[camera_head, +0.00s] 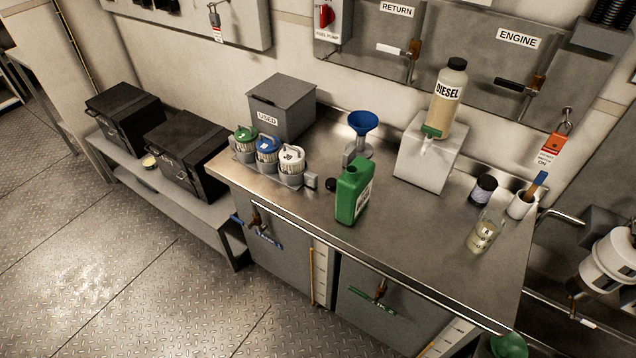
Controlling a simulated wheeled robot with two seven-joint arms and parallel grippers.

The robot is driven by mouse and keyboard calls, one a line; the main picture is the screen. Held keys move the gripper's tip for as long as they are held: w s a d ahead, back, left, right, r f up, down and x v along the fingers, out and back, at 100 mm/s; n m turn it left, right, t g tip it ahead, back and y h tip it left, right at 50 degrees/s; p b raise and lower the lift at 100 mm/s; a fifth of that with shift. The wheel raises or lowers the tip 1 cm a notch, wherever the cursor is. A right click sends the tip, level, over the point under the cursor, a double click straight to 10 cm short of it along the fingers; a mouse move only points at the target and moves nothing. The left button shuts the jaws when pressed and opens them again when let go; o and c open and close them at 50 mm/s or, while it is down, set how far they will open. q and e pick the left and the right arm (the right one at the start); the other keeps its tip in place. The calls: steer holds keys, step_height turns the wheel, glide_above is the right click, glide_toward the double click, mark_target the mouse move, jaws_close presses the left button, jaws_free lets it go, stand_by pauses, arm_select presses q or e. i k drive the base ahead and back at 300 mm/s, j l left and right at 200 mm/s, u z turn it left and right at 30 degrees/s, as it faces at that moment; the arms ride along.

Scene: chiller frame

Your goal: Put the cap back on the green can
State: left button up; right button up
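The green can (349,197) stands upright on the steel worktop, near its front edge, with a white label on its right side. The green neck at its top carries no cap that I can see. A small dark round piece (331,184), which looks like the cap, lies on the worktop just left of the can; it is too small to make out fully. Neither of my grippers shows in the head view.
A blue funnel (363,123) stands behind the can. Left are a rack of lidded jars (268,165) and a grey USED bin (283,112). Right are a DIESEL bottle (447,97) on a block, a dark jar (483,190) and a glass beaker (483,235). The worktop (415,245) right of the can is clear.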

mark_target(352, 187)
steer(key=i+j+z, duration=0.15)
steer(key=j+z, duration=0.15)
steer(key=i+j+z, duration=0.1)
steer(key=j+z, duration=0.25)
steer(key=i+j+z, duration=0.1)
steer(key=j+z, duration=0.2)
steer(key=j, duration=0.1)
